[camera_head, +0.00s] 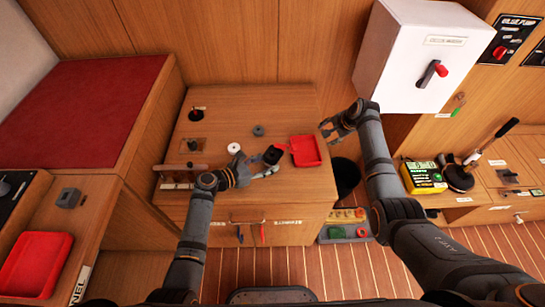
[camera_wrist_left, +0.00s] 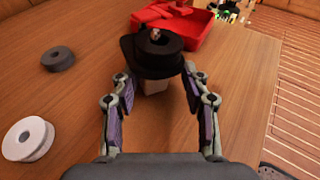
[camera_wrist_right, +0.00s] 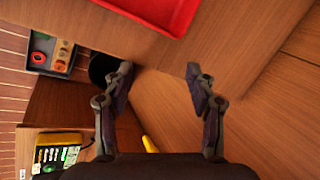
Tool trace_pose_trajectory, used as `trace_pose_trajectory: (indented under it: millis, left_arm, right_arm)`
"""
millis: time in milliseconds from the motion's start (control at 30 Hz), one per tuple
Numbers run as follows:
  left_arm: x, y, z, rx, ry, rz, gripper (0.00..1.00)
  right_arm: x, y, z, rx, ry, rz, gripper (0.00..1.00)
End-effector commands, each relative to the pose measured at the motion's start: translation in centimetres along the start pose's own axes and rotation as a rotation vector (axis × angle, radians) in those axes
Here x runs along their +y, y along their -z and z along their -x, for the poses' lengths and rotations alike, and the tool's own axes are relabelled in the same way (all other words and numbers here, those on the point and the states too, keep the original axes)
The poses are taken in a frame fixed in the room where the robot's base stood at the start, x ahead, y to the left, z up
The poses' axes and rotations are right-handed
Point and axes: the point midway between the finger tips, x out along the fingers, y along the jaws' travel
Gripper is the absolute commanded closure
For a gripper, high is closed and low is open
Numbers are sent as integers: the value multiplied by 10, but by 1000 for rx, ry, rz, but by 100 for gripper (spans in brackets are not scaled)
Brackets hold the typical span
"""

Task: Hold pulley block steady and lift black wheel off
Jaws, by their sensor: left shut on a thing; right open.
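The dark pulley block (camera_head: 272,155) stands on the wooden worktop, left of the red tray (camera_head: 305,151). In the left wrist view the black wheel (camera_wrist_left: 172,45) sits on top of the block around a small pin, with a pale part (camera_wrist_left: 154,86) below. My left gripper (camera_head: 266,167) is shut on the pulley block, with a finger on each side low down. My right gripper (camera_head: 336,124) is open and empty beyond the worktop's right edge. In the right wrist view its fingers (camera_wrist_right: 160,72) are apart with nothing between them.
A white wheel (camera_head: 234,148) and a grey wheel (camera_head: 258,131) lie on the worktop left of the block. A white switch box (camera_head: 410,55) is at the upper right. A dark bin (camera_head: 346,176) stands beside the worktop's right side.

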Motion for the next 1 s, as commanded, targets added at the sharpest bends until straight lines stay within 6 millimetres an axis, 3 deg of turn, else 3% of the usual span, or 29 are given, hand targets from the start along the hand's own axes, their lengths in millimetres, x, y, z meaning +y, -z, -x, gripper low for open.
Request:
trace_pose_trajectory:
  millis: [33,100,267,300,400,533,700,1000]
  left_arm:
    - [0,0,0,0,-1,-1,71]
    - [0,0,0,1,-1,-1,71]
    - [0,0,0,1,-1,-1,72]
    - [0,1,0,1,-1,-1,72]
    - [0,1,0,1,-1,-1,72]
    - [0,0,0,1,-1,-1,72]
    - [0,0,0,1,-1,-1,72]
    - [0,0,0,0,-1,-1,72]
  right_arm:
    - [-27,-18,14,-31,-27,-31,43]
    - [-52,-44,35,-68,-91,-86,43]
    - [-96,-102,90,-104,-259,-203,43]
    - [-98,-122,98,-117,-308,-216,43]
    - [-84,-170,89,-181,-399,-184,43]
    - [-70,-210,81,-248,-454,-131,43]
    - [-62,-232,77,-287,-484,-99,43]
    - [-54,-234,64,-291,-490,-97,43]
